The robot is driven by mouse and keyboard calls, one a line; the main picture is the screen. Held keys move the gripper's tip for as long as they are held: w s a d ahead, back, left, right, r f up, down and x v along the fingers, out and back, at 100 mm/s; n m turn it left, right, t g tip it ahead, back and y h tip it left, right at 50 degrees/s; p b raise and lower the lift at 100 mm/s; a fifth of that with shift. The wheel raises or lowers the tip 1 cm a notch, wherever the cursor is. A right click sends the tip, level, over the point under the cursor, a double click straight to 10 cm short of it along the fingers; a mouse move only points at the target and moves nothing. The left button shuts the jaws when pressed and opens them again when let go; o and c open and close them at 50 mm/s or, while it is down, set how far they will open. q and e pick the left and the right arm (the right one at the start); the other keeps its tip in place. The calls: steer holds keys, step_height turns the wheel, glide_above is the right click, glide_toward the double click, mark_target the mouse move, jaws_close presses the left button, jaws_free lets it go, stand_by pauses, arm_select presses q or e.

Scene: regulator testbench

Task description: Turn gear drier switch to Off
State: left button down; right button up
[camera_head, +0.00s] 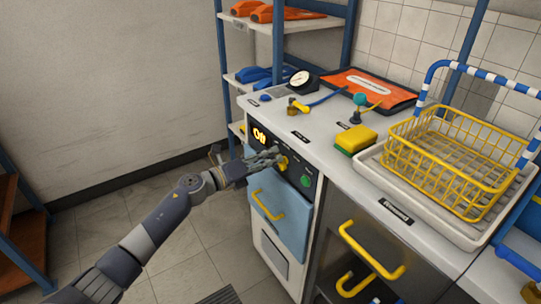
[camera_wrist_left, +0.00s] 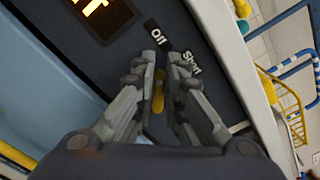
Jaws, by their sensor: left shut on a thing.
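The gear drier's dark control panel (camera_head: 262,133) is on the front of the machine in the head view, with a lit orange display (camera_head: 259,135) that appears to read "Off". My left gripper (camera_head: 279,160) is at this panel, shut on a small yellow switch knob (camera_head: 284,163). In the left wrist view the yellow knob (camera_wrist_left: 158,91) lies between the two fingers of the gripper (camera_wrist_left: 160,72). Labels "Off" (camera_wrist_left: 157,35) and "Start" (camera_wrist_left: 188,61) are above the fingertips. The fingers partly hide the knob. My right gripper is not in view.
A green button (camera_head: 305,181) is right of the knob. Below is a blue drawer front (camera_head: 262,189) with a yellow handle (camera_head: 268,208). The countertop holds a yellow sponge (camera_head: 356,139), a gauge (camera_head: 300,80) and a yellow wire basket (camera_head: 448,160). Open floor lies left.

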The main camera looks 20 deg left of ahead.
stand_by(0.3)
arm_select(q)
steer(key=c, duration=1.7)
jaws_free()
steer(key=shift+o, duration=0.2)
steer(key=shift+a, duration=0.1)
steer(key=v, duration=1.2)
steer(key=shift+f, duration=0.1)
